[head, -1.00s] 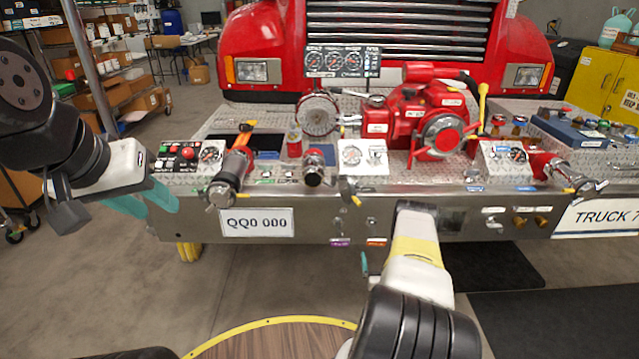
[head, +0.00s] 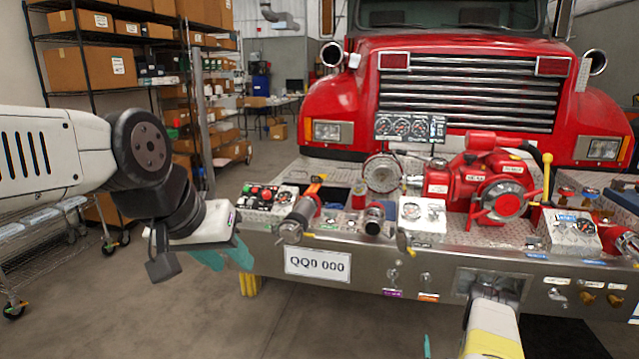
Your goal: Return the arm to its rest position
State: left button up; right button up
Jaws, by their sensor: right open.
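My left gripper (head: 224,256) is at the left, in front of the bumper's left end. Its two teal fingers point down and to the right, with a gap between them and nothing seen in it. My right arm (head: 492,335) rises from the bottom edge at the right, white and yellow with a grey end. A teal fingertip of my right gripper (head: 427,346) shows beside it; the rest of that gripper is hidden or out of frame. I see nothing held in it.
The red fire truck's metal bumper (head: 375,268) crosses the view. It carries a red pump (head: 490,185), a gauge panel (head: 422,214), a control box (head: 268,198) and several pipe fittings. Shelves with boxes (head: 85,62) stand behind at the left. The floor (head: 330,325) before the bumper is clear.

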jog(key=w+r+g+y, duration=0.1)
jog(key=w+r, duration=0.6)
jog(key=r, duration=0.3)
jog(key=w+r+g, duration=0.2)
jog(key=w+r, duration=0.4)
jog(key=r, duration=0.5)
jog(key=s+a+r+n+g+y, duration=0.1)
jog(key=a+r, duration=0.3)
jog(key=r, duration=0.6)
jog(key=s+a+r+g, duration=0.1)
jog(key=a+r, duration=0.3)
jog(key=r, duration=0.5)
jog(key=s+a+r+g+y, duration=0.1)
jog(key=s+a+r+g, duration=0.1)
jog(key=s+a+r, duration=0.5)
jog(key=s+a+r+g+y, duration=0.15)
jog(key=s+a+r, duration=0.35)
jog(key=s, duration=0.5)
jog(key=s+a+r+n+g+y, duration=0.1)
jog(key=s+a, duration=0.2)
jog(key=s, duration=0.8)
jog(key=s+a+r+n+g+y, duration=0.1)
jog(key=s+a, duration=0.2)
jog(key=s, duration=0.8)
jog(key=shift+s+a+r+g, duration=0.15)
jog(key=shift+s+r+g, duration=0.05)
jog(key=shift+g, duration=0.15)
